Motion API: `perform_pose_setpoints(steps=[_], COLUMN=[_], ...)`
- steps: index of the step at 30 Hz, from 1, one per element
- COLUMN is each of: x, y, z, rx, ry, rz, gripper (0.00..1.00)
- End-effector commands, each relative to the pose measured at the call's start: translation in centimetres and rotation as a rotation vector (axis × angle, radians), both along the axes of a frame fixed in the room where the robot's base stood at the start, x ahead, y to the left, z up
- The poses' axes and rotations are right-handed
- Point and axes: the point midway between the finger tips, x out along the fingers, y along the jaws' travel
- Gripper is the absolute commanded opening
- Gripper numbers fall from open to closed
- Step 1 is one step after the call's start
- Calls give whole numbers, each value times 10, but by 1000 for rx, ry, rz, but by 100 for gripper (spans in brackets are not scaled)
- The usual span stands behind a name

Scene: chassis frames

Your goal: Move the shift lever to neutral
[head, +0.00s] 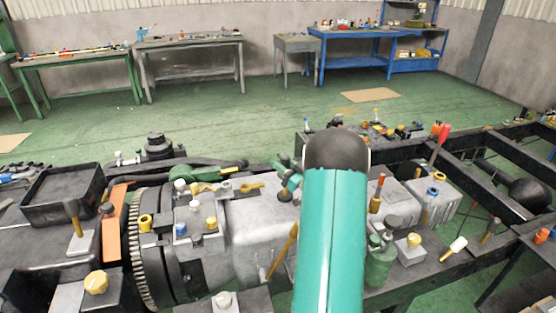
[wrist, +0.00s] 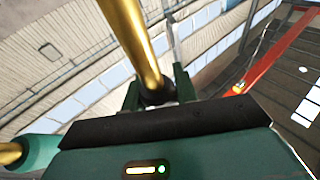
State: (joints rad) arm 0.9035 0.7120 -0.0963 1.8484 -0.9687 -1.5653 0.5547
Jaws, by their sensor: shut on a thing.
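In the wrist view a shiny gold rod (wrist: 132,38), which looks like the shift lever, runs down from the top edge to a dark end between the two green fingers of my gripper (wrist: 158,88). The fingers stand on either side of this end, and my gripper is shut on it. In the head view my green arm covers the middle of the gearbox (head: 250,235), so I cannot clearly make out the gripper or the grip there. A slanted gold-brown rod (head: 284,252) shows just left of my arm; I cannot tell if it is the same lever.
The dark chassis frame (head: 503,192) extends right, with a red-handled tool (head: 439,140) standing on it. A toothed ring (head: 142,255) and an orange plate (head: 114,238) lie left of the gearbox. A blue bench (head: 352,62) stands by the back wall; green floor between is mostly clear.

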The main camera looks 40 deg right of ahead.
Motion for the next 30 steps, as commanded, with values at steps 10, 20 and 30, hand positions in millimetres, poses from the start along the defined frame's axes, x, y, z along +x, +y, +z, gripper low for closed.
perform_pose_setpoints(steps=[10,20,30], x=[-6,-5,-5], y=[2,2,2], z=[0,1,22], rx=[-21,-20,-23], ry=[-39,-38,-39], rz=[-2,-2,-2], gripper=[0,50,50])
